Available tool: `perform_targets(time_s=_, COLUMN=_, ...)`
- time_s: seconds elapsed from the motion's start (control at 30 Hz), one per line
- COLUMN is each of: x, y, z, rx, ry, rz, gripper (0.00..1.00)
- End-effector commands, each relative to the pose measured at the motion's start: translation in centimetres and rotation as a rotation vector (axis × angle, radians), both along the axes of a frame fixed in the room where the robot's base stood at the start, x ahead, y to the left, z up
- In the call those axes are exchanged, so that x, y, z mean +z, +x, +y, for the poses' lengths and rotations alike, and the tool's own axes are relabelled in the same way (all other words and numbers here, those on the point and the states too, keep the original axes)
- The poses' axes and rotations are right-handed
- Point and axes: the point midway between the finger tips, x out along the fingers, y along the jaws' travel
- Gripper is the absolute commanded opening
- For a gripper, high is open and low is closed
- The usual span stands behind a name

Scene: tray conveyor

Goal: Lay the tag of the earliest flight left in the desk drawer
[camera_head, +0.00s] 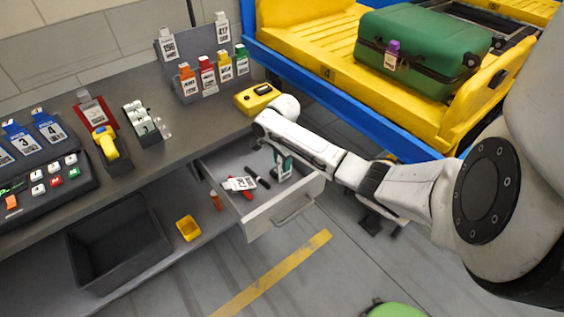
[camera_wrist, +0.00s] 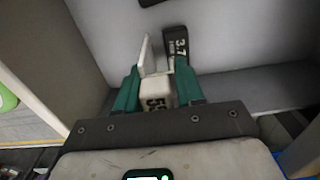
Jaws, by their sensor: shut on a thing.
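My gripper (camera_head: 284,166) is inside the open desk drawer (camera_head: 272,218), at its right side. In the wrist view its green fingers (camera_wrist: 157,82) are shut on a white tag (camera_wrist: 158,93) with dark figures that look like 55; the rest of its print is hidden. The tag is between the fingers, close over the drawer floor; I cannot tell whether it touches. Another white printed tag (camera_head: 240,184) lies in the drawer, left of my gripper. More tags stand in a grey rack (camera_head: 212,86) on the desk, with orange, red, yellow and green tops.
A black piece marked 3.7 (camera_wrist: 178,45) lies in the drawer beyond the fingers. A yellow device (camera_head: 257,98) sits on the desk above the drawer. A yellow cart (camera_head: 330,72) with a green suitcase (camera_head: 425,45) stands at right. A dark bin (camera_head: 118,240) is below the desk.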

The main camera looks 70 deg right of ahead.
Motion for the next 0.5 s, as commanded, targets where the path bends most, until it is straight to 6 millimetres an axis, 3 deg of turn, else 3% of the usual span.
perform_targets(time_s=0.43, x=-0.71, y=0.04, z=0.00, rx=0.000, ry=-0.001, rz=-0.001, gripper=0.06)
perform_targets(time_s=0.47, x=-0.68, y=0.03, z=-0.03, rx=0.001, ry=-0.001, rz=-0.001, gripper=0.39)
perform_targets(time_s=0.5, x=-0.65, y=0.03, z=-0.04, rx=0.001, ry=-0.002, rz=-0.001, gripper=0.43)
